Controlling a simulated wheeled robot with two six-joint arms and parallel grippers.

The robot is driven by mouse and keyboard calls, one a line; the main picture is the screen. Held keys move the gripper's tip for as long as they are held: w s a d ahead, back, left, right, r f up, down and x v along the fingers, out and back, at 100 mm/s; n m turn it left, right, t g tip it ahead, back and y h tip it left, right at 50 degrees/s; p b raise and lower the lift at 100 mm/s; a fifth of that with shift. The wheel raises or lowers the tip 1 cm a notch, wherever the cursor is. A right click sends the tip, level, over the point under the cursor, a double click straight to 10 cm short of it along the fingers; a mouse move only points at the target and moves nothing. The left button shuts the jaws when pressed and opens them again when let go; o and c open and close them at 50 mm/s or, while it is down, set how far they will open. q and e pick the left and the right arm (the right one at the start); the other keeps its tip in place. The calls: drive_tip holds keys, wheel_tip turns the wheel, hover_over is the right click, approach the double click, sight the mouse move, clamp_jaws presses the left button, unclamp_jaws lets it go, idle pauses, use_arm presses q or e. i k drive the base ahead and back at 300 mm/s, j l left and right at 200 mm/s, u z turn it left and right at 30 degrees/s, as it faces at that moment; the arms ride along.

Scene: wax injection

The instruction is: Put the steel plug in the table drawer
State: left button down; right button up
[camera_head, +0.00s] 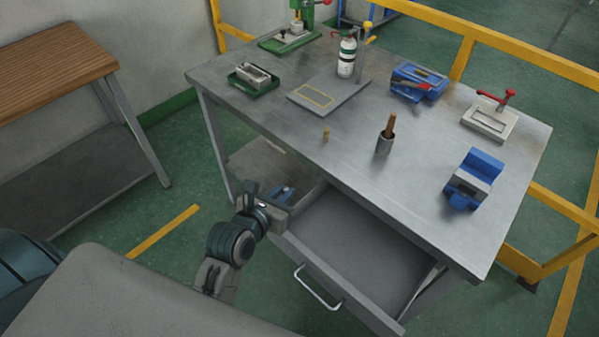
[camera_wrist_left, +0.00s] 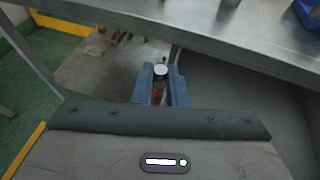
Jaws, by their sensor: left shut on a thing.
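My left gripper (camera_head: 284,194) is by the left side of the open table drawer (camera_head: 365,242), below the tabletop level. In the left wrist view my left gripper (camera_wrist_left: 161,88) is shut on the steel plug (camera_wrist_left: 160,71), a small round-topped metal piece between the blue fingers. The plug cannot be made out in the head view. The drawer is pulled out toward me and the part of its floor in view looks empty. In the left wrist view the drawer (camera_wrist_left: 245,100) lies to the right of the fingers. My right gripper is not in view.
The steel table (camera_head: 290,118) overhangs the drawer's back. The drawer handle (camera_head: 318,292) sticks out in front. A lower shelf (camera_wrist_left: 100,68) holds small items.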

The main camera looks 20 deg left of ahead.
sight(381, 256)
drive_tip(key=i+j, duration=0.1)
drive_tip(key=j, duration=1.5)
drive_tip(key=j+z, duration=0.45)
drive_tip(key=j, duration=0.3)
drive_tip(key=j+z, duration=0.45)
drive_tip(key=j, duration=0.3)
drive_tip(key=z, duration=2.1)
